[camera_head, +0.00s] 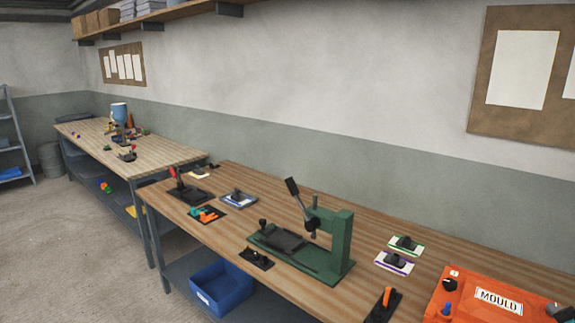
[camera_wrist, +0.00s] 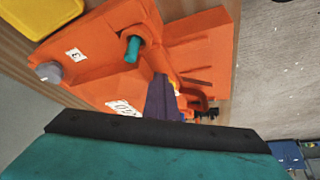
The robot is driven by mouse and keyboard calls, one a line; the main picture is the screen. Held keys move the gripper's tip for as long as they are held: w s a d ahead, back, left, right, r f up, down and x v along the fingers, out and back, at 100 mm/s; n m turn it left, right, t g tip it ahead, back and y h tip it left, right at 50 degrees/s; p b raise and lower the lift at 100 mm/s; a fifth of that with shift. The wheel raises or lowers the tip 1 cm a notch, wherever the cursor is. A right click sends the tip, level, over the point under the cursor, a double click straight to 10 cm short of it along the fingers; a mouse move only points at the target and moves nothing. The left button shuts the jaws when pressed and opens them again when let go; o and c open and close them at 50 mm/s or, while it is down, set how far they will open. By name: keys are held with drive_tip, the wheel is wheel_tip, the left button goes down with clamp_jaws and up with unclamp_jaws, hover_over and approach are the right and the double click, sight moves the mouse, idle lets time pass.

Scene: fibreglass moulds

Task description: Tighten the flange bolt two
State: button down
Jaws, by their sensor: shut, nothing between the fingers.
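The orange mould (camera_head: 478,302) sits on the near bench at the right edge of the head view, labelled MOULD. On its left end are a dark bolt (camera_head: 449,284) and a blue bolt (camera_head: 447,308) with small white labels. In the wrist view the orange mould (camera_wrist: 195,55) fills the middle, with a teal bolt (camera_wrist: 132,48) and a grey bolt (camera_wrist: 48,72). A label (camera_wrist: 75,54) there seems to read 3; I cannot tell which bolt is two. My gripper (camera_wrist: 161,84) is shut and empty, its dark fingers in front of the mould. Contact is unclear.
A green press (camera_head: 325,245) stands mid-bench. An orange-handled tool (camera_head: 385,303) and small plates (camera_head: 395,262) lie left of the mould. A blue bin (camera_head: 220,287) is below the bench. A yellow object (camera_wrist: 40,15) shows beside the mould in the wrist view.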

drive_tip(key=shift+s+a, duration=0.3)
drive_tip(key=shift+a, duration=1.05)
idle(0.5)
drive_tip(key=shift+s, duration=0.4)
idle(0.3)
wheel_tip(320, 180, up, 6)
drive_tip(key=p, duration=0.4)
idle(0.3)
drive_tip(key=shift+f, duration=0.1)
